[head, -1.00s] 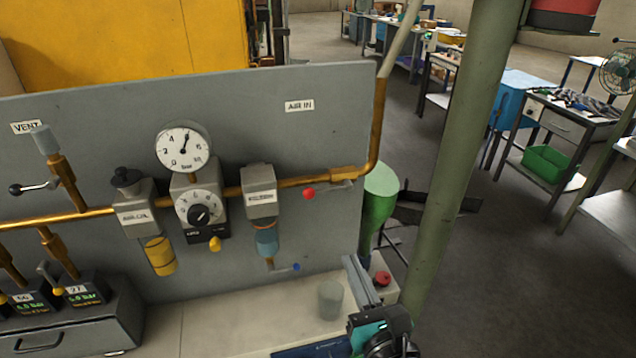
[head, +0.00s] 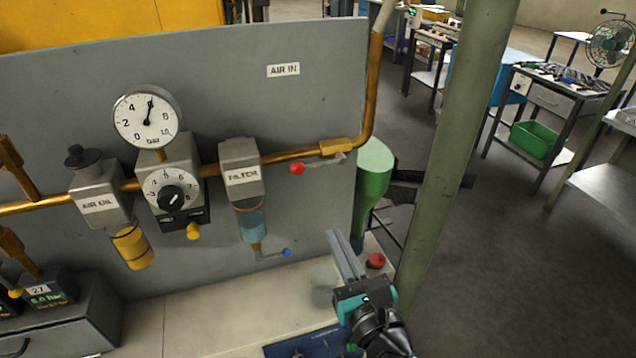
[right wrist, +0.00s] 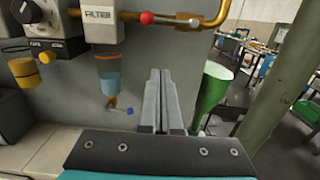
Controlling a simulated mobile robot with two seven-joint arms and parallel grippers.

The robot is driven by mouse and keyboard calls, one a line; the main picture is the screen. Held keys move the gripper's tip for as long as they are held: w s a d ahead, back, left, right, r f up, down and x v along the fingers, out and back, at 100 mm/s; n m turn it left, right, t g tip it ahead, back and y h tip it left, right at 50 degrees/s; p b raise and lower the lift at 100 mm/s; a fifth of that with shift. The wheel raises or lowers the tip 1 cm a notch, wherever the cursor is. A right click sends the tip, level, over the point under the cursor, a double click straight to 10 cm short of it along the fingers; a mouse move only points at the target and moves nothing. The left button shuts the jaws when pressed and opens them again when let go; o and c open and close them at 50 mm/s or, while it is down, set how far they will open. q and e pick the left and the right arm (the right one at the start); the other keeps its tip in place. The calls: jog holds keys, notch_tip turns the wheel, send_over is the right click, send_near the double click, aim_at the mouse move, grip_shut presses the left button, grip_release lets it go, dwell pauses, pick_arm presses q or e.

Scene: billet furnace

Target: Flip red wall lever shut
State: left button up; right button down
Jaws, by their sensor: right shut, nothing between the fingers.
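The red-knobbed wall lever (head: 297,169) sits on the copper air pipe, below the AIR IN label. Its arm runs along the pipe to the right, to a brass valve body (head: 335,148). The red knob also shows at the top of the right wrist view (right wrist: 147,18). My right gripper (head: 334,236) is shut and empty, below and a little right of the lever, apart from it. Its closed fingers (right wrist: 159,75) point toward the grey panel in the right wrist view. My left gripper is out of view.
A filter (head: 241,175) with a blue-knobbed drain lever (head: 286,252) hangs left of the gripper. A green funnel-shaped vessel (head: 373,178) and a green post (head: 455,150) stand on the right.

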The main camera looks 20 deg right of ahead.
aim_at(318, 165)
jog(key=w+r+p, duration=0.4)
jog(key=w, duration=0.6)
jog(key=shift+w+a+r+p, duration=0.15)
jog(key=shift+r+p, duration=0.05)
jog(key=shift+p, duration=0.1)
